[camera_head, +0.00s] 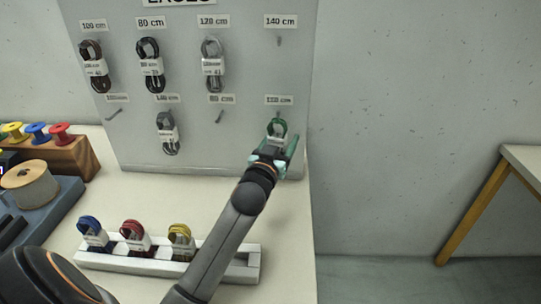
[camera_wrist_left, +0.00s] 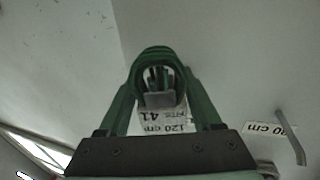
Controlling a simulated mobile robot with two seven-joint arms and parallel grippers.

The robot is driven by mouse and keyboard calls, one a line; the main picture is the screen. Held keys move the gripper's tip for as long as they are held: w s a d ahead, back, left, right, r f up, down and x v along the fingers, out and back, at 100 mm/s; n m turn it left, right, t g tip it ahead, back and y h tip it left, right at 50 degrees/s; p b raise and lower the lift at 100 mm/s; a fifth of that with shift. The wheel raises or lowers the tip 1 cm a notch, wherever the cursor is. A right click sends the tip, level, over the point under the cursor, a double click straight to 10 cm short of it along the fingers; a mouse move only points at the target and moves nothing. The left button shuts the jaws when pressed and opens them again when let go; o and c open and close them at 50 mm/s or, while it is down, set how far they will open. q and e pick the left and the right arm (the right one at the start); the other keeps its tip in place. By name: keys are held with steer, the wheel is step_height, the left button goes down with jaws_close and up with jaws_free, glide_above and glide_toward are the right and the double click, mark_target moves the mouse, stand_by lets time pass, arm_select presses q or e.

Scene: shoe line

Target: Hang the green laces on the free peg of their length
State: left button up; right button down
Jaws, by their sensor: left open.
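The green laces (camera_head: 278,127), a small looped bundle, are at the lower right of the grey lace board, just below a label (camera_head: 279,100) that looks like 120 cm. The bundle also shows in the wrist view (camera_wrist_left: 158,52), where its paper band (camera_wrist_left: 163,115) reads 120 cm. My left gripper (camera_head: 274,153) is open, its green fingers (camera_wrist_left: 160,98) on either side of the bundle. The peg under that label is mostly hidden by the laces, so I cannot tell exactly how the loop sits on it. My right gripper is not in view.
The board (camera_head: 240,130) has dark laces on several pegs. A bare 140 cm peg (camera_head: 279,41) is at top right; a bare 80 cm peg (camera_head: 219,117) is left of the gripper. A white rack (camera_head: 150,264) holds blue, red and yellow laces below. Spools stand at left.

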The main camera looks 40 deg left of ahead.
arm_select(q)
steer(key=s, duration=0.1)
steer(key=s+f, duration=0.1)
steer(key=s, duration=0.1)
steer(key=v, duration=0.9)
steer(key=shift+s+d+r+b, duration=0.25)
steer(key=shift+d+r+b, duration=0.1)
steer(key=shift+r, duration=0.15)
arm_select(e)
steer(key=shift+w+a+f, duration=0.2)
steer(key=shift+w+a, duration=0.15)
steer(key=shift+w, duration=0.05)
